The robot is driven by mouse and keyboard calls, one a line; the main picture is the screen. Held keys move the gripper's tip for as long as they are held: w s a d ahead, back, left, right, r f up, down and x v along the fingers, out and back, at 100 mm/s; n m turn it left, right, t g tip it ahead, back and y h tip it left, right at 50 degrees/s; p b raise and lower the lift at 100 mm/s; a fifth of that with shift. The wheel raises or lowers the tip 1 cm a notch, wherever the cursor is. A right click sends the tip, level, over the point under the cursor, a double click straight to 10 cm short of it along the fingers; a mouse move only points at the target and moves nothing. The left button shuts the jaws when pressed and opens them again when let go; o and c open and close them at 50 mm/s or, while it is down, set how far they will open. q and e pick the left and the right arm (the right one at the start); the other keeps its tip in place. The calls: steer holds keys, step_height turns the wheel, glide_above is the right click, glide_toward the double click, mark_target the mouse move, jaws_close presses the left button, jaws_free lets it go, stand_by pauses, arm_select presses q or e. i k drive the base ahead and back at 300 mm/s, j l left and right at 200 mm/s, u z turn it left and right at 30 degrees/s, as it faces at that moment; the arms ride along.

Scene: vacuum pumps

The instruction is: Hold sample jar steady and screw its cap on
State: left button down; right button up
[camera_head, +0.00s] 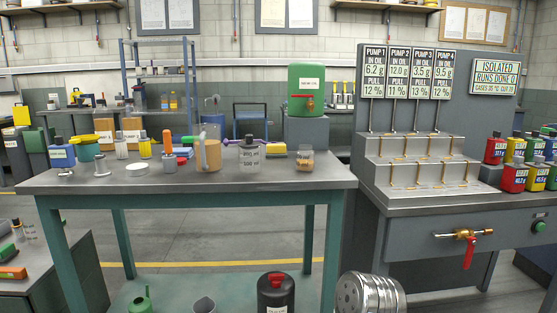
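A small clear jar (305,160) with amber contents stands upright near the right end of the grey workbench (330,180); it looks like the sample jar. I cannot tell at this size whether a cap sits on it. A flat white disc (137,169) lies on the bench at the left and may be a lid. A grey bottle (249,156) with a dark top and a label stands left of the jar. Neither of my grippers shows in this view.
A beaker of amber liquid (208,152), a funnel and several small bottles stand on the bench. A green drum (307,88) is behind it. A pump console (430,205) stands at the right.

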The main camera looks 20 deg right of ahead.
mark_target(305, 155)
steer(key=j+z, duration=0.1)
steer(key=z, duration=0.65)
steer(key=j+z, duration=0.15)
steer(key=z, duration=0.25)
steer(key=k+j+z, duration=0.1)
steer(key=j+z, duration=0.2)
steer(key=k+j+z, duration=0.3)
steer(key=j, duration=0.15)
steer(key=k+j+z, duration=0.1)
steer(key=j+z, duration=0.2)
steer(key=k+j, duration=0.25)
steer(key=j, duration=0.15)
steer(key=k+j+z, duration=0.1)
steer(key=k+j, duration=0.15)
steer(key=j, duration=0.2)
